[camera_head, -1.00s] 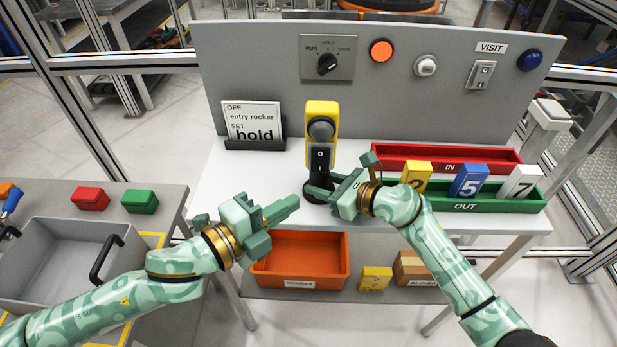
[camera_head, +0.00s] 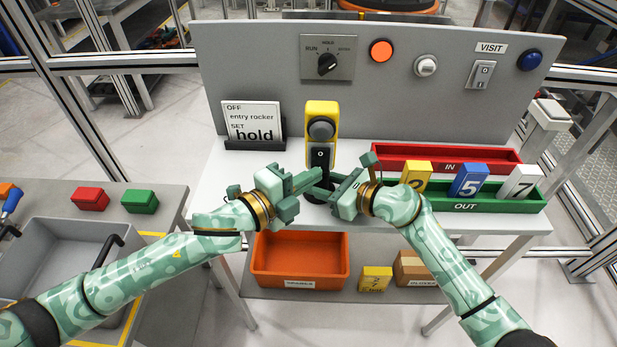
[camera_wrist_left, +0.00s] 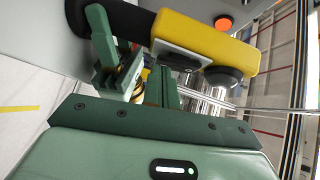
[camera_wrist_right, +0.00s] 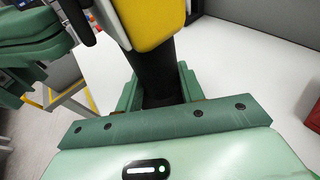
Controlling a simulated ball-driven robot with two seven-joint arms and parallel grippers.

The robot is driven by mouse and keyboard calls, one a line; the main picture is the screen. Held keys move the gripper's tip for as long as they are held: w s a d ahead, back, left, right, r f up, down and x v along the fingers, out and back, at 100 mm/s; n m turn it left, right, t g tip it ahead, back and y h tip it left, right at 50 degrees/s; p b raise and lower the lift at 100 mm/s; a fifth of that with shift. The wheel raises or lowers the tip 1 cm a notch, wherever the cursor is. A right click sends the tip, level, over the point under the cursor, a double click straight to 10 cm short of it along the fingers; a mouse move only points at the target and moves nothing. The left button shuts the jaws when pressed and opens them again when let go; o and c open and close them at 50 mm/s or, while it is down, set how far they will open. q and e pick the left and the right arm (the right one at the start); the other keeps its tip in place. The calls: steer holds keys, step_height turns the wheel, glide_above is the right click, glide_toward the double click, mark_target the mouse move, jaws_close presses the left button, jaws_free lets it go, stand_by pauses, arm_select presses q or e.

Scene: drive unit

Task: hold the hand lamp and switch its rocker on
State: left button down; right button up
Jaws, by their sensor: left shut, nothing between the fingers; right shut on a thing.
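The hand lamp (camera_head: 320,112) is yellow with a round grey head and a dark handle, and stands upright on the white table. Its black rocker (camera_head: 320,154) shows a white "O"; the part below is hidden by my left fingers. My left gripper (camera_head: 316,176) is shut and empty, its tips just in front of the rocker's lower part; I cannot tell whether they touch it. My right gripper (camera_head: 318,192) is shut on the lamp's dark handle, which shows between its fingers in the right wrist view (camera_wrist_right: 157,75). The yellow body also shows in the left wrist view (camera_wrist_left: 208,40).
A grey panel (camera_head: 260,65) with a knob (camera_head: 327,64), buttons and a wall rocker (camera_head: 481,74) rises behind. A sign (camera_head: 252,121) stands left of the lamp. A red tray (camera_head: 445,153) and a green tray (camera_head: 470,206) with numbered blocks lie right.

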arm_select(q)
steer(key=shift+w+f, duration=0.1)
steer(key=shift+w, duration=0.15)
steer(key=shift+s, duration=0.1)
steer(key=shift+s+f, duration=0.1)
steer(key=shift+s, duration=0.15)
steer(key=s+a+f, duration=0.1)
steer(key=s+a, duration=0.6)
steer(key=s, duration=0.3)
steer(key=shift+s+f, duration=0.15)
steer(key=shift+f, duration=0.15)
